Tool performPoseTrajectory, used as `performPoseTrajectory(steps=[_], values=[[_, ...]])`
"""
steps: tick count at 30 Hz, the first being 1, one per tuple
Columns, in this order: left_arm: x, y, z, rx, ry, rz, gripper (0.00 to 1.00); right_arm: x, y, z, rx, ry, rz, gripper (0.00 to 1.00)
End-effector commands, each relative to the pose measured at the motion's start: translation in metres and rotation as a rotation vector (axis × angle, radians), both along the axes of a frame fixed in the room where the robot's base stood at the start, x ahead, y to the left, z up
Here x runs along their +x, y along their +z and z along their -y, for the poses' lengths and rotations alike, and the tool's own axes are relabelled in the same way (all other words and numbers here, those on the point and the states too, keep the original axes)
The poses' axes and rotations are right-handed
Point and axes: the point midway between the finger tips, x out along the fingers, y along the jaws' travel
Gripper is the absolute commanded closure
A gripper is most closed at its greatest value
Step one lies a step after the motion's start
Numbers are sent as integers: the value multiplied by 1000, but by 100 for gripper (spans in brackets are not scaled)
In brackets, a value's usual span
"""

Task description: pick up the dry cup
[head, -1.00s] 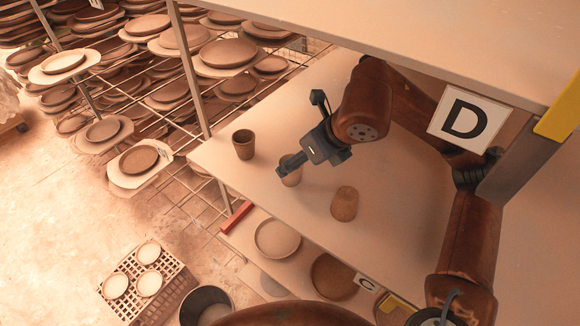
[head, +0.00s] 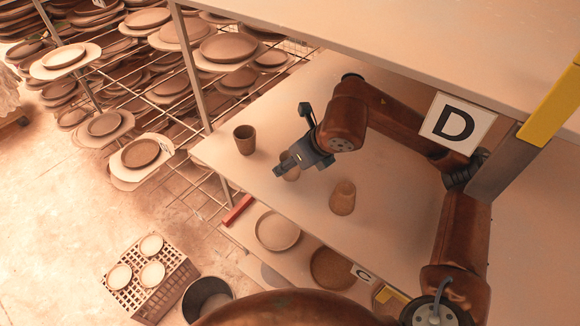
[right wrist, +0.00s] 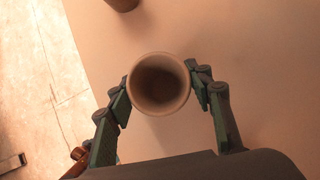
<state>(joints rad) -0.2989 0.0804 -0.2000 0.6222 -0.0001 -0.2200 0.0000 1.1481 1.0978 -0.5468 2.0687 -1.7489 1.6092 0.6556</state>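A pale, light-coloured cup (head: 291,173) stands upright on the shelf board (head: 270,195), partly hidden by my right gripper (head: 284,163). In the right wrist view the cup (right wrist: 158,84) shows its round mouth, empty inside, between the two fingertips of my right gripper (right wrist: 158,80). The fingers are spread to either side of the cup, very close to its rim; I see no clear grip. A dark brown cup (head: 245,139) stands to the left, and a speckled tan cup (head: 343,197) to the right. My left gripper is not in view.
The board labelled D (head: 457,123) hangs over my right arm, with a post (head: 500,160) beside it. A wire rack of plates (head: 160,85) stands at the left. Lower shelf C holds plates (head: 278,230). Bare board lies around the cups.

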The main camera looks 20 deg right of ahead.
Motion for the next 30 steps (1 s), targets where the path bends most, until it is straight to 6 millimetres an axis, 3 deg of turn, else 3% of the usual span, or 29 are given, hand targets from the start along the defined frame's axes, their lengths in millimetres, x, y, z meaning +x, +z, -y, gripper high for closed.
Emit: performPoseTrajectory(steps=[5, 11, 23, 30], values=[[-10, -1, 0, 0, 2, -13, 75, 0, 0, 0, 0, 0, 0, 67], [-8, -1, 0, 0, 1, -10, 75, 0, 0, 0, 0, 0, 0, 81], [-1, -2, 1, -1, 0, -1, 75, 0, 4, 0, 0, -1, 2, 82], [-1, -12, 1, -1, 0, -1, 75, 1, 36, -1, 2, -1, 7, 82]])
